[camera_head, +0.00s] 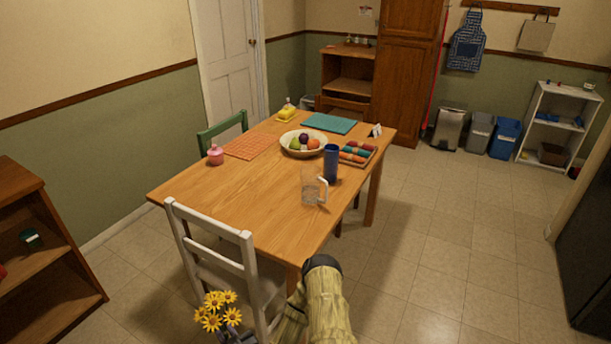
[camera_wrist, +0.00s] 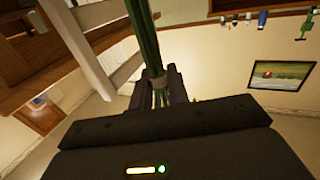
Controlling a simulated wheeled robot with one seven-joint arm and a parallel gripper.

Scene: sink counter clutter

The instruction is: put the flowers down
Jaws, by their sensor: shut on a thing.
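A bunch of yellow flowers with dark centres (camera_head: 218,311) shows at the bottom of the head view, in front of the white chair. My gripper (camera_head: 232,335) is just below the blooms, partly cut off by the picture edge. In the wrist view my gripper (camera_wrist: 161,92) is shut on the green stems (camera_wrist: 143,35), and a tan band circles them at the fingers. The blooms are out of the wrist view. The flowers are apart from the wooden table (camera_head: 235,194), which stands beyond the chair.
A white chair (camera_head: 211,231) stands at the table's near left side. A clear pitcher (camera_head: 312,188), blue cup (camera_head: 330,163), fruit bowl (camera_head: 288,151), and pink jar (camera_head: 215,155) stand on the table. Its near left part is bare. A wooden shelf (camera_head: 25,195) stands left.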

